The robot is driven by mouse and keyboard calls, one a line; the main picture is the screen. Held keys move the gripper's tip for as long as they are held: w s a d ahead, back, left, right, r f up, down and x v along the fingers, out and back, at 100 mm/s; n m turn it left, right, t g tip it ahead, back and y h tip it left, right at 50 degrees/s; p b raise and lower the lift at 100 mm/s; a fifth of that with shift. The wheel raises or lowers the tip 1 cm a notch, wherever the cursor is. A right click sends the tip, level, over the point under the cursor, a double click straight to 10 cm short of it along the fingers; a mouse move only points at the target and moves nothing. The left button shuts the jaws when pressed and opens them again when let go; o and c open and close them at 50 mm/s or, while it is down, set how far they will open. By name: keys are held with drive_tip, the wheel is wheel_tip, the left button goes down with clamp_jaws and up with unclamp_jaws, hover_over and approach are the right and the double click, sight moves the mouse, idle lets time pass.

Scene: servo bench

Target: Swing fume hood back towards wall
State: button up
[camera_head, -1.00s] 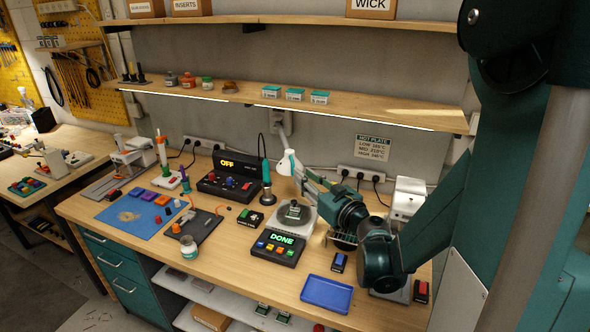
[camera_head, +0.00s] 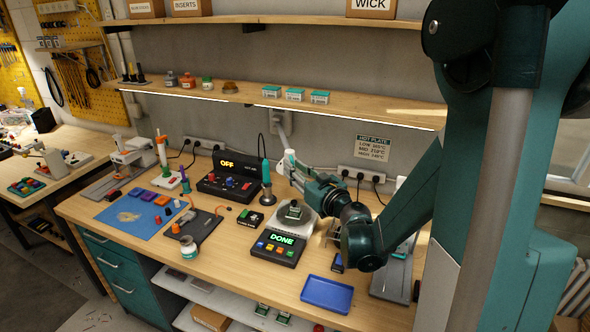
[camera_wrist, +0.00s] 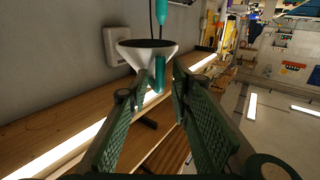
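The fume hood (camera_head: 290,160) shows as a small white shape near the wall, behind the hot plate, in the head view. In the wrist view it is a white funnel (camera_wrist: 143,54) with a dark mouth, beside a teal tube. My gripper (camera_head: 296,176) is at the hood in the head view, where its fingers are too small to read. In the wrist view my gripper (camera_wrist: 168,70) has its green fingers apart with a narrow gap between the tips.
The hot plate (camera_head: 308,212) holds a dark board, with a DONE control box (camera_head: 275,248) in front. A teal soldering iron (camera_head: 266,173) stands left of the hood. A power strip (camera_head: 362,174) is on the wall. A blue tray (camera_head: 327,294) lies at the front, and the shelf (camera_head: 350,112) hangs above.

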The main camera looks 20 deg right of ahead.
clamp_jaws()
drive_tip(key=shift+d, duration=0.25)
